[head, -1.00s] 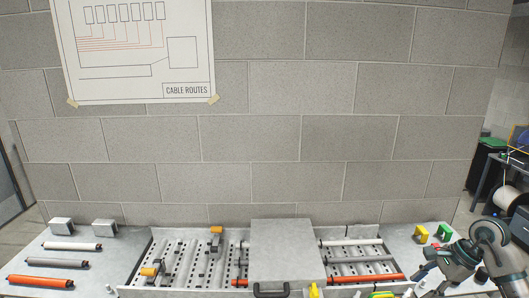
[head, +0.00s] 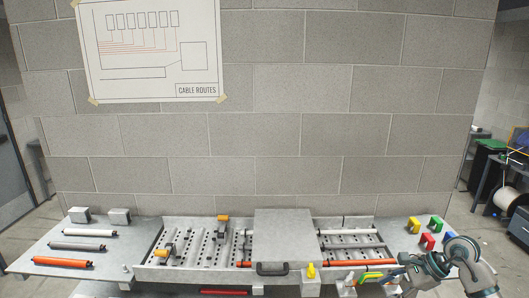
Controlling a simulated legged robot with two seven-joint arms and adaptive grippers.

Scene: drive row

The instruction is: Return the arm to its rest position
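My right arm comes in at the bottom right, over the right end of the bench. Its gripper (head: 402,274) is low in the head view, beside yellow and green pieces (head: 372,277) at the bench's front edge. The fingers are too small and overlapped to tell whether they are open or shut, or whether they touch those pieces. My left arm and gripper are not in view.
White (head: 90,233), grey (head: 80,246) and orange (head: 62,262) rollers lie at the left.

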